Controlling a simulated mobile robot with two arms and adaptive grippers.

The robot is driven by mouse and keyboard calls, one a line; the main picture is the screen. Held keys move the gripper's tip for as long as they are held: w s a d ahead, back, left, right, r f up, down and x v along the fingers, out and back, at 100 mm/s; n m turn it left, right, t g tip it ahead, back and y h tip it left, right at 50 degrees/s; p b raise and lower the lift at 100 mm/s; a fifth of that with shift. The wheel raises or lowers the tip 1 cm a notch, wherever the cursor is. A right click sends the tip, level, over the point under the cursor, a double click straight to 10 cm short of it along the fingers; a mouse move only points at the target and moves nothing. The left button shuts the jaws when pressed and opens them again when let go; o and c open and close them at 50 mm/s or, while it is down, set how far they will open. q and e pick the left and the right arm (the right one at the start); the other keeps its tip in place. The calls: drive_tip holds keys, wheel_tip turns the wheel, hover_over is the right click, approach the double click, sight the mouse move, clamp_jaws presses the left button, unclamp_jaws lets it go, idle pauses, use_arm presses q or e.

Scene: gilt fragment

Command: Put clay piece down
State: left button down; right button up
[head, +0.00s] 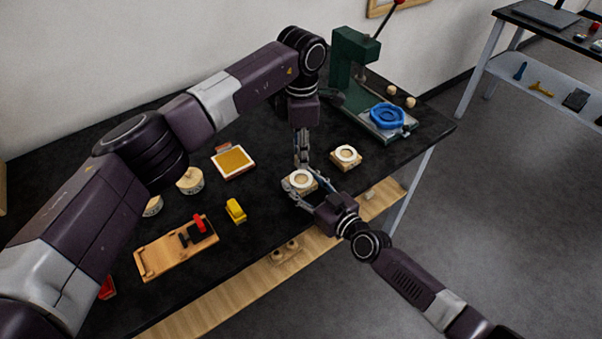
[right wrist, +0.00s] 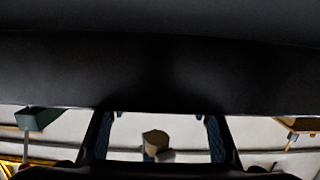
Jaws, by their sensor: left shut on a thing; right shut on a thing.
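A round pale clay piece (head: 301,178) with a beige centre is at the front of the black table, on what looks like a small wooden block. My left gripper (head: 302,168) reaches down from above and is shut at its far edge. My right gripper (head: 303,193) comes in from the front right, with its fingers around the block and piece. In the right wrist view, a tan piece (right wrist: 155,139) shows between my dark fingers. The fingers partly hide the contacts, so which part each one grips is unclear.
A similar pale ring on a block (head: 346,155) stands just right. A green press (head: 354,65) with a blue dish (head: 387,116) is at the back right. A framed yellow pad (head: 233,161), yellow block (head: 235,211) and wooden board (head: 176,250) lie left.

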sight(301, 181)
use_arm(q)
drive_tip(key=shift+f, duration=3.2)
drive_tip(key=shift+f, duration=0.1)
drive_tip(key=shift+s+a+f, duration=0.15)
drive_tip(key=shift+a+f, duration=0.05)
drive_tip(key=shift+f, duration=0.45)
use_arm(e)
drive_tip(key=shift+s+a+r, duration=0.15)
drive_tip(key=shift+a, duration=0.05)
use_arm(q)
drive_tip(key=c, duration=1.9)
unclamp_jaws()
drive_tip(key=shift+c, duration=0.2)
drive_tip(key=shift+o, duration=1.7)
drive_tip(key=shift+d+f, duration=0.15)
use_arm(e)
drive_tip(key=shift+d, duration=0.15)
use_arm(q)
drive_tip(key=shift+r, duration=0.2)
wheel_tip(301, 181, up, 13)
drive_tip(key=shift+r, duration=0.2)
